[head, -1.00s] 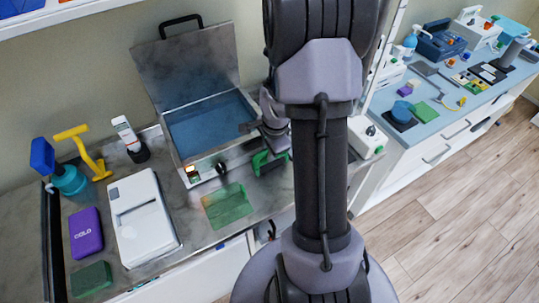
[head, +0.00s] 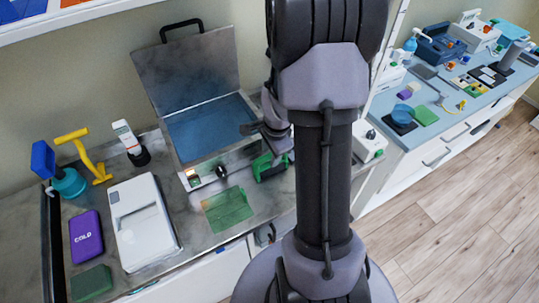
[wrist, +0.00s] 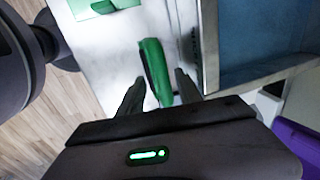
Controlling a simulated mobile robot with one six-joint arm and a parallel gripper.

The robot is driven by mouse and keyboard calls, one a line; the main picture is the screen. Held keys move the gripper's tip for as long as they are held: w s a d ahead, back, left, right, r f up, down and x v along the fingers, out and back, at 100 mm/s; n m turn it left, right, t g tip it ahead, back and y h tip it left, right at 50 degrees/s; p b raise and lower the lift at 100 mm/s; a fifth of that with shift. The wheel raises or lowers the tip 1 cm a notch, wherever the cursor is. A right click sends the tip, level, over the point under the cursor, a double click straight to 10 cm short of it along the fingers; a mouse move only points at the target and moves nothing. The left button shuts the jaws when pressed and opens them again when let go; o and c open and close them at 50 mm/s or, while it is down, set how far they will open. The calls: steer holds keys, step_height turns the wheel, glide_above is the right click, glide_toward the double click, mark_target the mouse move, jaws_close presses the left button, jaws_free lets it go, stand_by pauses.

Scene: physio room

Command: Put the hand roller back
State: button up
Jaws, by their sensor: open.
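A green, handle-shaped thing (head: 270,167), which I take to be the hand roller, is on the steel counter at the front right of the open steel bath. In the wrist view the green handle (wrist: 153,68) lies lengthwise between my two fingers. My gripper (wrist: 160,80) is open, one finger on each side of the handle, with a gap visible on the right. In the head view my gripper (head: 262,146) is just above it, partly hidden by my arm. I cannot tell whether the fingers touch it.
The steel bath (head: 165,147) holds blue liquid, its lid open. A green mat (head: 227,208) lies in front. A white box (head: 143,224), purple cold pack (head: 86,236), yellow tool (head: 97,167) and teal-blue item (head: 70,184) stand left. A blue-topped counter (head: 450,125) is at right.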

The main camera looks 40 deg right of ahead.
step_height(320, 180, up, 9)
steer(key=s+p, duration=0.2)
steer(key=a+r+n+t, duration=0.2)
steer(key=a+r+n, duration=0.4)
steer(key=a+r, duration=0.45)
steer(key=s+a+r+n+t+y, duration=0.1)
steer(key=s+a+r+n, duration=0.35)
steer(key=a, duration=0.35)
steer(key=s+a+r+n+t+y, duration=0.1)
steer(key=s+a+r+n+y, duration=0.15)
steer(key=s+a+n, duration=0.45)
step_height(320, 180, down, 9)
steer(key=w+a+m+b, duration=0.1)
steer(key=b, duration=0.8)
steer(key=shift+w+a+r+h, duration=0.15)
steer(key=shift+w+a+h, duration=0.05)
steer(key=shift+h, duration=0.25)
